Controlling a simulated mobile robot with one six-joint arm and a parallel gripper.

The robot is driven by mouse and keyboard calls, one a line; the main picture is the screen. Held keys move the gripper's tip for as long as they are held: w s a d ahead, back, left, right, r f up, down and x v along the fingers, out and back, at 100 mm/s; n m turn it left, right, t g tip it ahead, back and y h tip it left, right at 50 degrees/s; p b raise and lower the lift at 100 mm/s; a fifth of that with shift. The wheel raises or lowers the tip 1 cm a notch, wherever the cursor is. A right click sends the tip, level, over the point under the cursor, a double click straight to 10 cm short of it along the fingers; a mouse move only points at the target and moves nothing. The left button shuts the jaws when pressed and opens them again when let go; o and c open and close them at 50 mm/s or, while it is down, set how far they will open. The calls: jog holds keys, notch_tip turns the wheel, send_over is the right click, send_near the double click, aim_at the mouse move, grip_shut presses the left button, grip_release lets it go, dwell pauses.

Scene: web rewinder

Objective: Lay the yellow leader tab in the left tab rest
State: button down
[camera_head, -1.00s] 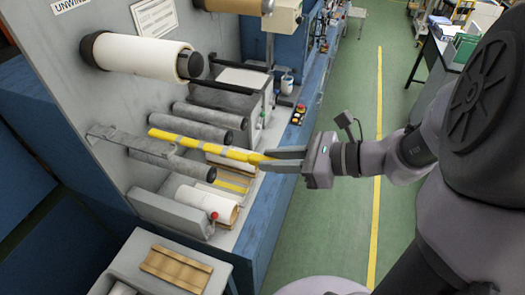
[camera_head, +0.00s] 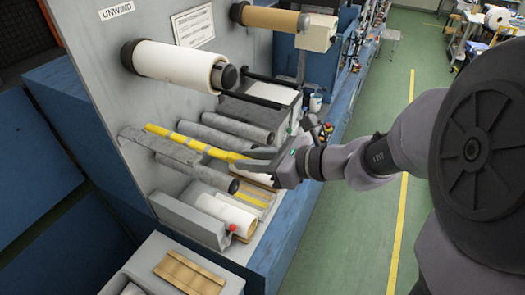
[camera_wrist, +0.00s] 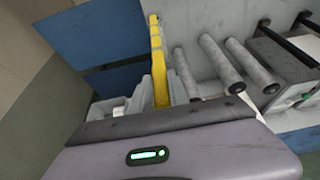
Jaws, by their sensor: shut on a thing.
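The yellow leader tab (camera_head: 190,142) is a long, narrow strip. My gripper (camera_head: 243,159) is shut on its near right end. The tab reaches left from the jaws toward the grey machine panel, above the rollers. Its far end is close to a thin grey ledge (camera_head: 150,143) on the panel; I cannot tell whether they touch. I cannot tell for certain which part is the left tab rest.
Dark grey rollers (camera_head: 222,137) lie behind the tab. A white roll (camera_head: 170,64) sticks out above. A smaller white roll (camera_head: 225,212) lies below, near a red knob (camera_head: 232,227). A wooden block (camera_head: 189,271) lies on the front box. The green floor (camera_head: 370,235) is open.

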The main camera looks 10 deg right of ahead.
aim_at(220, 157)
jog(key=w+a, duration=0.1)
jog(key=a, duration=0.1)
jog(key=w+a, duration=0.4)
jog(key=shift+a, duration=0.35)
notch_tip(220, 157, down, 3)
jog(key=b, duration=0.3)
jog(key=shift+w, duration=0.1)
jog(key=shift+d+f+b, duration=0.1)
jog(key=shift+f+b, duration=0.6)
jog(key=shift+f, duration=0.1)
jog(key=c, duration=1.2)
grip_release()
jog(key=shift+o, duration=0.2)
